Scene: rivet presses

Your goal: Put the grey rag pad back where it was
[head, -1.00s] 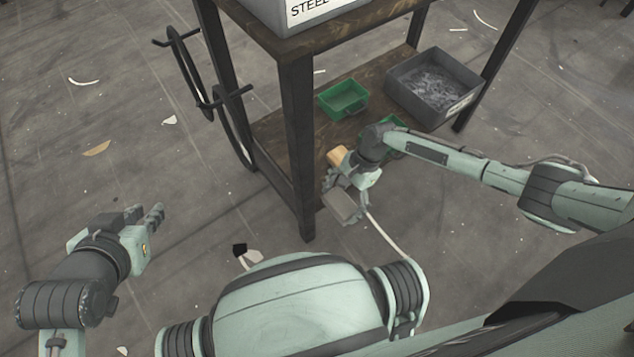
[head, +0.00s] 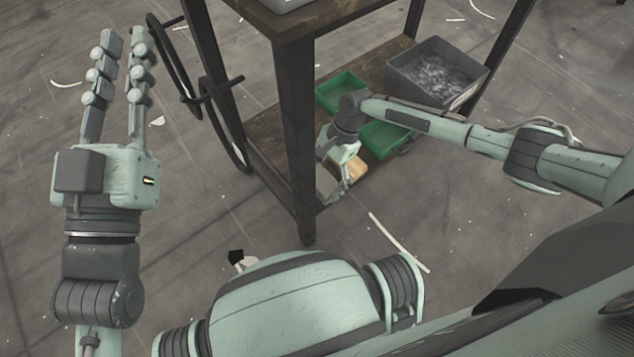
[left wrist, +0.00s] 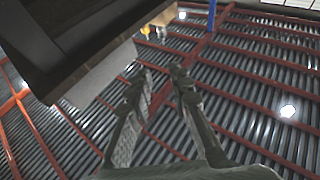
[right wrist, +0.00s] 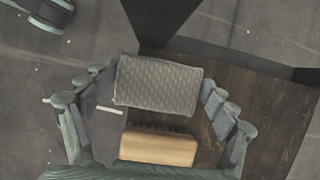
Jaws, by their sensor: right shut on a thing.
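The grey rag pad (right wrist: 158,84) is a flat textured block, held between the finger ends of my right gripper (right wrist: 157,80). In the head view the pad (head: 328,183) is partly hidden by my right gripper (head: 335,165), at the near edge of the table's lower shelf (head: 268,132). I cannot tell whether the pad touches the shelf. A wooden brush (right wrist: 158,149) with dark bristles lies beside the pad in the right wrist view. My left gripper (head: 125,42) is raised at the left, its fingers apart and empty.
Two green bins (head: 344,90) (head: 388,141) and a grey bin (head: 434,80) of metal pieces are on the lower shelf. A dark table leg (head: 298,140) stands just left of my right gripper. Black hoops (head: 215,98) hang at the table's left side.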

